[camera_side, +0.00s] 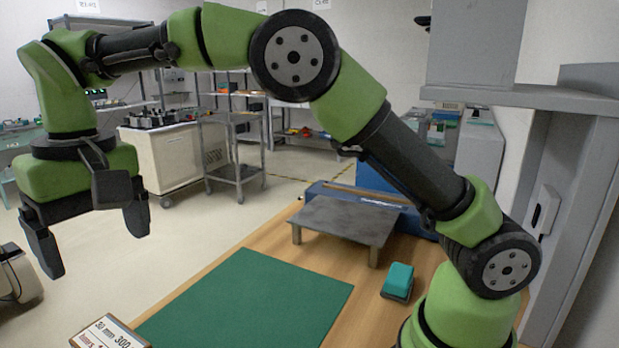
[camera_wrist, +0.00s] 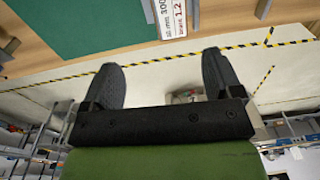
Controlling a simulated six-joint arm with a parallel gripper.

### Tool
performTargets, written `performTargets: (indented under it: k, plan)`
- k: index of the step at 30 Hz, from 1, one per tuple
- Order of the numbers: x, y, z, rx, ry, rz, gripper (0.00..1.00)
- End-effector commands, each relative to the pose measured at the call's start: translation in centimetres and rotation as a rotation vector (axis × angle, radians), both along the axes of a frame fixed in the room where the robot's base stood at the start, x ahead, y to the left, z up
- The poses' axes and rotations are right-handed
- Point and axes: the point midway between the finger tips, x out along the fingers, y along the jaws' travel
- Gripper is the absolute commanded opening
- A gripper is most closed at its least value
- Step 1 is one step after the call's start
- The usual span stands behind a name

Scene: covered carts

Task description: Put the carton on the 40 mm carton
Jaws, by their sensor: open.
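My gripper (camera_side: 95,240) is open and empty, high at the left in the side view, beyond the table's left edge. A white printed label (camera_side: 108,333) reading "30 mm 300" is cut off by the bottom edge of the side view. A similar label in the wrist view (camera_wrist: 172,18) is cut off at the top. I cannot tell whether it is on a carton. No carton marked 40 mm can be made out in either view.
A green mat (camera_side: 245,300) lies bare on the wooden table (camera_side: 365,325). A teal block with a grey base (camera_side: 398,281) stands right of it. A low grey platform on legs (camera_side: 345,220) stands behind. A grey cabinet (camera_side: 570,200) closes the right side.

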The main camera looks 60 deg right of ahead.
Motion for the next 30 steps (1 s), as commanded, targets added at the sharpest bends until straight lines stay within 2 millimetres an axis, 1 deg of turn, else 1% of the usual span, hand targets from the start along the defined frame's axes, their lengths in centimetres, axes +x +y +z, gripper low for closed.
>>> performTargets:
  k: [1,3,5,6,8,9,11,12,14,16,18,21,25,30]
  plan:
    - [-0.5,-1.4,1.8,0.022,-0.027,-0.016,0.85]
    - [-1.7,-3.5,3.9,0.052,-0.067,-0.035,0.85]
    - [-3.0,-5.3,5.5,0.08,-0.104,-0.055,0.85]
    - [-4.0,-6.4,6.4,0.097,-0.13,-0.069,0.85]
    - [-5.6,-8.0,7.5,0.123,-0.17,-0.091,0.85]
    - [-6.8,-9.0,8.1,0.139,-0.199,-0.107,0.85]
    - [-8.7,-10.4,8.7,0.161,-0.242,-0.132,0.85]
    - [-10.1,-11.3,8.9,0.174,-0.272,-0.149,0.85]
    - [-12.1,-12.5,9.0,0.193,-0.318,-0.178,0.85]
    - [-14.5,-13.6,8.7,0.212,-0.37,-0.212,0.85]
    - [-16.6,-14.4,8.1,0.228,-0.42,-0.244,0.85]
    - [-18.9,-15.3,6.9,0.241,-0.483,-0.285,0.85]
    - [-20.7,-15.8,5.7,0.251,-0.531,-0.319,0.85]
    - [-21.4,-15.9,5.1,0.253,-0.551,-0.333,0.85]
